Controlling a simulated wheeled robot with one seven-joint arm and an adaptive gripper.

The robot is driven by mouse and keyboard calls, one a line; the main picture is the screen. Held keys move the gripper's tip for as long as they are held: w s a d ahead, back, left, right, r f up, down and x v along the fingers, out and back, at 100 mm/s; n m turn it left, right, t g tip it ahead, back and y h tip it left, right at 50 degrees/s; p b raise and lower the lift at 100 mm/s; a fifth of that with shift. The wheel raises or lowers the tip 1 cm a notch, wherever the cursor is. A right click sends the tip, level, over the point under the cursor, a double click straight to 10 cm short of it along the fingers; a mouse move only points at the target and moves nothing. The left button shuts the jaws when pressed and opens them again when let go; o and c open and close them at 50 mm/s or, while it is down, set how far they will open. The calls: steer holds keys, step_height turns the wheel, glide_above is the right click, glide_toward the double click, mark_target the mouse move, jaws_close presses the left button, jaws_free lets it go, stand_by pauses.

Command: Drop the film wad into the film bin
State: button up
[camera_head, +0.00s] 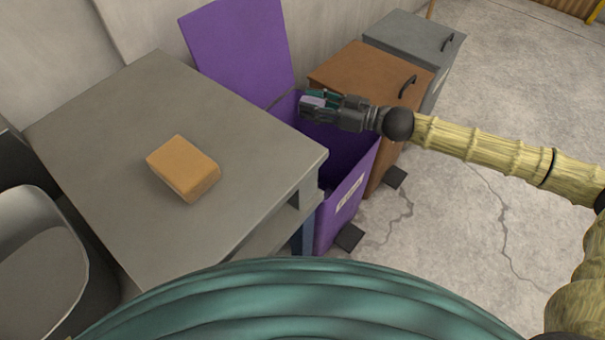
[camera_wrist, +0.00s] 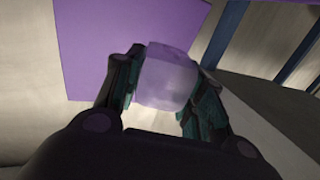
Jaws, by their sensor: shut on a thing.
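My gripper (camera_head: 318,101) is over the open mouth of the purple bin, shut on the film wad. The film wad (camera_wrist: 168,78) is a pale, translucent lilac lump between both fingers in the wrist view. It also shows as a small pale patch at the fingertips in the head view (camera_head: 312,101). The purple bin (camera_head: 345,205) has its lid raised against the wall and a white label on its front. I take it for the film bin, but the label is too small to read. The bin's floor is hidden.
A grey table (camera_head: 100,130) with an orange-brown block (camera_head: 184,168) on it stands just left of the bin. A closed brown bin (camera_head: 365,70) and a closed grey bin (camera_head: 415,38) stand to the right. A grey chair (camera_head: 40,245) is at the left. The floor at the right is clear.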

steer(key=shift+d+n+g+b, duration=0.3)
steer(key=shift+n+g+b, duration=0.1)
steer(key=shift+b, duration=0.4)
steer(key=shift+s+r, duration=0.1)
steer(key=shift+d, duration=0.1)
steer(key=shift+f, duration=2.95)
steer(key=o, duration=0.8)
steer(key=shift+c, duration=0.2)
steer(key=shift+r, duration=5)
